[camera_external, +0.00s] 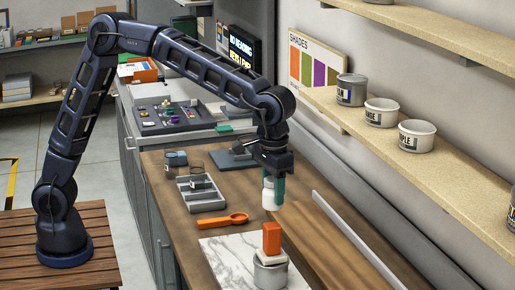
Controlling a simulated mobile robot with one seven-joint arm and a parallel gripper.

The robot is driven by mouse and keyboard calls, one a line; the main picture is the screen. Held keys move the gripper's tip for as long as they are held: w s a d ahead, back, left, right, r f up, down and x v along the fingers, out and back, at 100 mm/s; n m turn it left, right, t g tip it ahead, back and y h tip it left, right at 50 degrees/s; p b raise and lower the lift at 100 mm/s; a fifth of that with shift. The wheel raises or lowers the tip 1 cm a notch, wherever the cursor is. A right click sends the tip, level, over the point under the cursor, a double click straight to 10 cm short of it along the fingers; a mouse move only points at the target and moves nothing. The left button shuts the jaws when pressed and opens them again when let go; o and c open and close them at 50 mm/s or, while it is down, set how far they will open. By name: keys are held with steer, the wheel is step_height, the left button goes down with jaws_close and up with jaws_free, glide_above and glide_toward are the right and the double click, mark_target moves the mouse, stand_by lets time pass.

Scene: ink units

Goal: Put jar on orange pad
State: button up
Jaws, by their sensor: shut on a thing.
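A small whitish jar (268,199) is between the teal fingers of my gripper (273,186), which is shut on it. The fingers point down and hide part of the jar. It is over the wooden counter, behind the white marbled board; I cannot tell its exact height above the wood. I cannot make out a flat orange pad for certain. An upright orange block (271,238) stands on a white-topped grey can (270,272) at the near edge of the picture.
An orange scoop (222,220) lies left of my gripper, by a grey divided tray (201,195). The marbled board (226,258) is in front. A pale rail (350,232) runs along the right. A shelf (463,150) with several cans overhangs the right side.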

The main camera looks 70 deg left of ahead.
mark_target(273, 206)
steer(key=shift+f, duration=2.35)
steer(key=shift+f, duration=0.1)
steer(key=o, duration=1)
steer(key=shift+o, duration=0.2)
